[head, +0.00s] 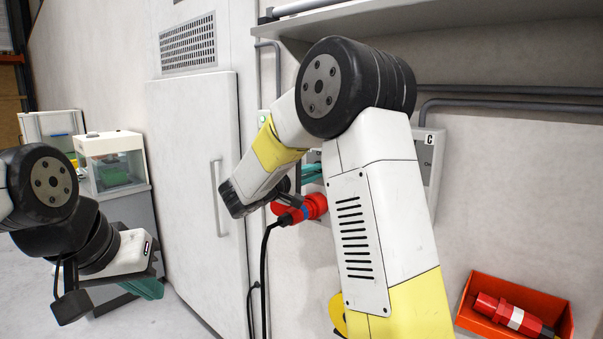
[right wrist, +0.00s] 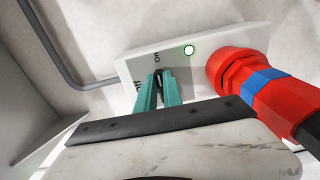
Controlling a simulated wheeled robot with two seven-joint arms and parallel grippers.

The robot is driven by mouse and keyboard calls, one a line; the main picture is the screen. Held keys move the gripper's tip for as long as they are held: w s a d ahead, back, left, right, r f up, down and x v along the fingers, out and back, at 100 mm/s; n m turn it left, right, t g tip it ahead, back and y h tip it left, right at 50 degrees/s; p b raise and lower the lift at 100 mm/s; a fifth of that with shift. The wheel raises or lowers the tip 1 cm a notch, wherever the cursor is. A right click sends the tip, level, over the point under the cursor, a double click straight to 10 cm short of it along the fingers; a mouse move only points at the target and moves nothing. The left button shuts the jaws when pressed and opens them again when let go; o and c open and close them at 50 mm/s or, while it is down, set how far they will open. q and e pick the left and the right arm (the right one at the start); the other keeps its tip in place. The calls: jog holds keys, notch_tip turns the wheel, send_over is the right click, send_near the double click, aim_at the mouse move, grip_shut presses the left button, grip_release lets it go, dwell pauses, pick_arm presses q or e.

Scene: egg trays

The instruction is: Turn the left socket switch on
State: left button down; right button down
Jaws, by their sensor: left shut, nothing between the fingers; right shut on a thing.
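My left gripper (head: 147,288) is shut and empty, low at the left, away from the wall.
A second socket box (head: 428,160) marked C is on the wall to the right, partly behind my right arm. A red bin (head: 466,318) with a red plug is at the lower right. A black cable (head: 264,270) hangs from the plug. A shelf (head: 440,16) juts out above.

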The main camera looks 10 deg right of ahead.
jog(key=shift+f, duration=0.1)
jog(key=c, duration=1.5)
grip_release()
jog(key=v, duration=0.8)
